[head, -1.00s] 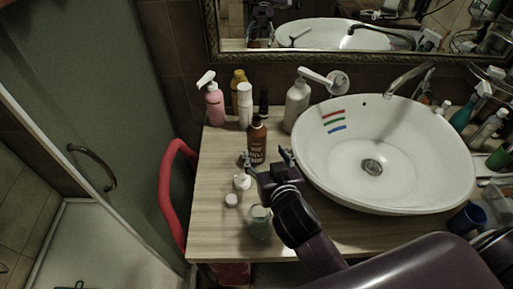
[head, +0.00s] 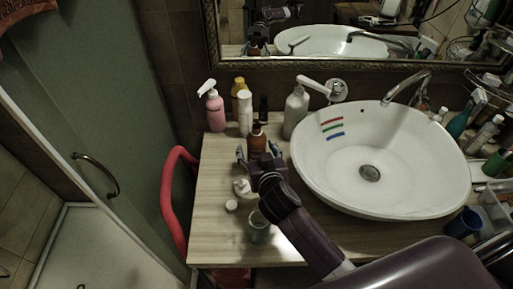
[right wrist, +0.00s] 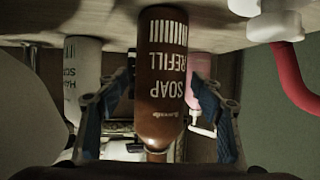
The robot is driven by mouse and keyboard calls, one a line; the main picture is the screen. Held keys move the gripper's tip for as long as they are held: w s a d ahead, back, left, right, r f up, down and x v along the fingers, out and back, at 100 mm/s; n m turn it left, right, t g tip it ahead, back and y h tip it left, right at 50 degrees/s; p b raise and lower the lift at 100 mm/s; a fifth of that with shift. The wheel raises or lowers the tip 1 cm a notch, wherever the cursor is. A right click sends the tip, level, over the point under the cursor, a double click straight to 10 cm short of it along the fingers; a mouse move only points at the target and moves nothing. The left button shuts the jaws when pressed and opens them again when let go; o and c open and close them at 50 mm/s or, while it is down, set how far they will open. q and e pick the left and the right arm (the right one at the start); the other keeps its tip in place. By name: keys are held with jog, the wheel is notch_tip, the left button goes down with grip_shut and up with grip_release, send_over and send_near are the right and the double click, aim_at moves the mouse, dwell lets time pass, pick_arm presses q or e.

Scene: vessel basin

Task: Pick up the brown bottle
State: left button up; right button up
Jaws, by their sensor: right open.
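The brown bottle (head: 257,140) stands upright on the wooden counter, left of the basin. Its label reads "SOAP REFILL" in the right wrist view (right wrist: 162,70), where it appears upside down. In the right wrist view the gripper (right wrist: 162,88) shows a finger left and right of the bottle, with a visible gap at the right; contact at the left is unclear. My left gripper is not in view.
A grey dispenser (head: 295,112) and the white basin (head: 420,165) are to the right. A glass cup (head: 259,228) and small white jar (head: 231,206) are nearer.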

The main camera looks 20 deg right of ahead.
jog(key=c, duration=1.5)
jog(key=shift+o, duration=0.2)
jog(key=shift+r, duration=0.25)
